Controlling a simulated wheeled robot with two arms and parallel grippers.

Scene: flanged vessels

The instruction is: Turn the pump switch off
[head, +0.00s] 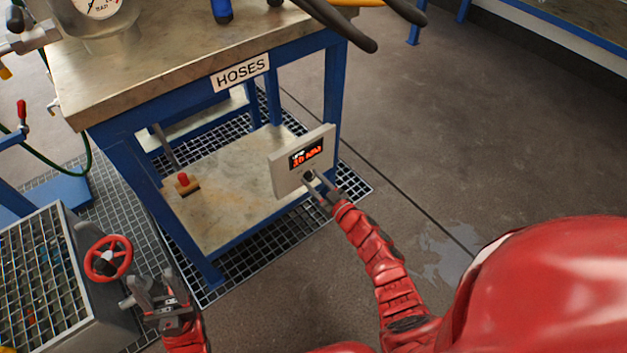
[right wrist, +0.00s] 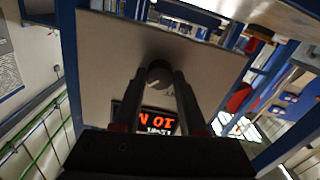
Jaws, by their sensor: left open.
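The pump switch box (head: 285,178) is a pale panel with a red lit display (head: 306,154), fixed at the right front leg of the blue bench. Its dark round knob (head: 308,176) sits below the display. My right gripper (head: 316,185) is at the knob. In the right wrist view the knob (right wrist: 159,73) lies between the fingertips of my right gripper (right wrist: 160,80), and the display (right wrist: 157,122) shows upside down. I cannot tell whether the fingers press on the knob. My left gripper (head: 158,285) is open and empty, near a red handwheel (head: 108,258).
The bench (head: 180,75) marked HOSES carries a gauge (head: 98,8) and hoses. Its lower shelf (head: 235,205) holds a small red-topped item (head: 183,181). A crate with a grid (head: 40,275) stands at lower left. The floor at right is clear.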

